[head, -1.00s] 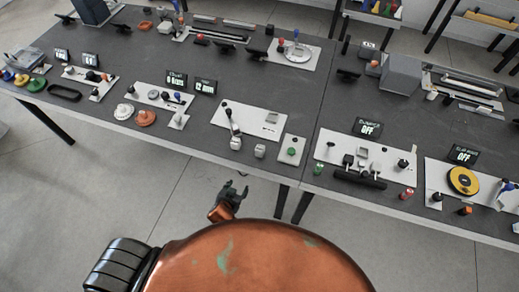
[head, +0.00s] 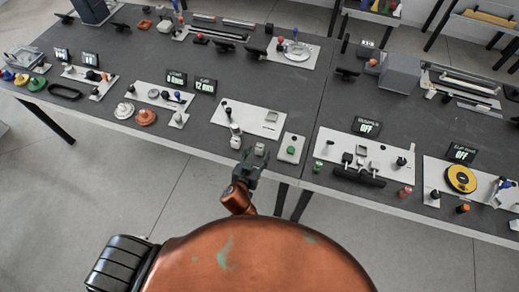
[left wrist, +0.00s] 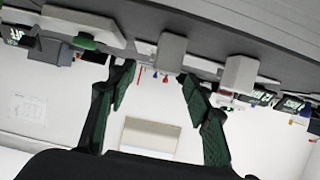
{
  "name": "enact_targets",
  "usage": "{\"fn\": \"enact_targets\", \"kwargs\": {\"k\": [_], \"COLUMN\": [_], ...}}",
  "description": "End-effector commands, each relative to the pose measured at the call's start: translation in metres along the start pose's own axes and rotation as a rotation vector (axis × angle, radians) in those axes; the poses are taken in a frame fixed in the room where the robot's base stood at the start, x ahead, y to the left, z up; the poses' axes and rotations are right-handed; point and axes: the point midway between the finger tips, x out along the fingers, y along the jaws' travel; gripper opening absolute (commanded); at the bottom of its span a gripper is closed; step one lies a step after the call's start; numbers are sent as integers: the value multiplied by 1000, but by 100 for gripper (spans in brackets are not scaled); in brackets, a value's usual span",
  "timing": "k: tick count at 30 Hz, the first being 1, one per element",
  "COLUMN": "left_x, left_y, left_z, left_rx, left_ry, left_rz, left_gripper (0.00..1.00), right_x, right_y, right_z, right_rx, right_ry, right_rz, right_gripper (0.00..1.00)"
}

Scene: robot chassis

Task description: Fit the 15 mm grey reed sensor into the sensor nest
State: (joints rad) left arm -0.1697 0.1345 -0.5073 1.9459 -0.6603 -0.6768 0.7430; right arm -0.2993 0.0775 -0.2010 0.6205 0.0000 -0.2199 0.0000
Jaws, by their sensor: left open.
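Two small light grey blocks stand at the table's front edge, one on the left (head: 235,142) and one on the right (head: 259,149). I cannot tell which is the 15 mm sensor. A white plate (head: 247,111) behind them bears a grey square recess (head: 271,117), which looks like the sensor nest. My left gripper (head: 246,156) is open and empty, just in front of the right block. In the left wrist view, seemingly upside down, that block (left wrist: 172,52) shows beyond the open fingers (left wrist: 157,74). The other block (left wrist: 240,75) is to their right. My right gripper is not in view.
A black-knobbed lever (head: 228,112) stands at the plate's left end. A small plate with a green button (head: 291,150) is right of the blocks. A black handle (head: 359,177) lies farther right. Dark bare table lies behind the white plate.

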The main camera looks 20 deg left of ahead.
Motion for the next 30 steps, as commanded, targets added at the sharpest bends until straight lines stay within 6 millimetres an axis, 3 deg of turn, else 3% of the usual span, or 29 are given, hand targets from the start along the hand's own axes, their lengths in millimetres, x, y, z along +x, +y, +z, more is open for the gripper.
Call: {"fn": "enact_targets", "kwargs": {"k": [9,19,30], "left_x": [43,49,49], "left_y": [-7,-7,-7], "left_z": [4,3,3], "left_rx": [1,-1,0], "left_ry": [-2,-2,-2], "left_rz": [0,0,0], "left_gripper": [46,46,21], "right_x": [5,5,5], "right_y": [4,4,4], "right_z": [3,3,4], "right_rx": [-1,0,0], "right_ry": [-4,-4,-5], "right_rz": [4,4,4], "right_gripper": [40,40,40]}}
